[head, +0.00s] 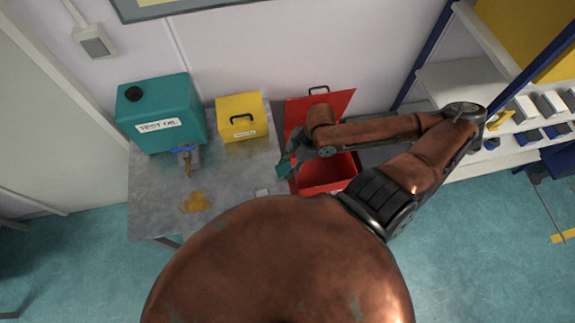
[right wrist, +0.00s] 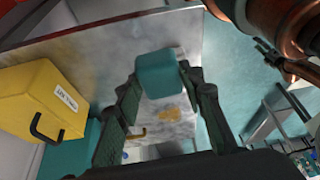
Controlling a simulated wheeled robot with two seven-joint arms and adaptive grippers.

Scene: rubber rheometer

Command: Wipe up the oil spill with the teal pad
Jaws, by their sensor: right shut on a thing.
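My right gripper (head: 287,165) is shut on the teal pad (head: 283,171). The pad shows as a teal block between the two fingers in the right wrist view (right wrist: 158,74). It is held in the air near the table's right edge, beside the red bin. The oil spill (head: 195,202) is an amber patch on the grey table (head: 232,180), below the tap of the teal test oil tank (head: 160,105). The spill also shows beyond the pad in the right wrist view (right wrist: 170,114).
A yellow box (head: 240,117) with a black handle stands at the back of the table. A red bin (head: 325,180) with a raised lid is right of the table, under my right forearm. A small pale item (head: 262,192) lies near the table's right edge. Shelves (head: 455,80) stand at the right.

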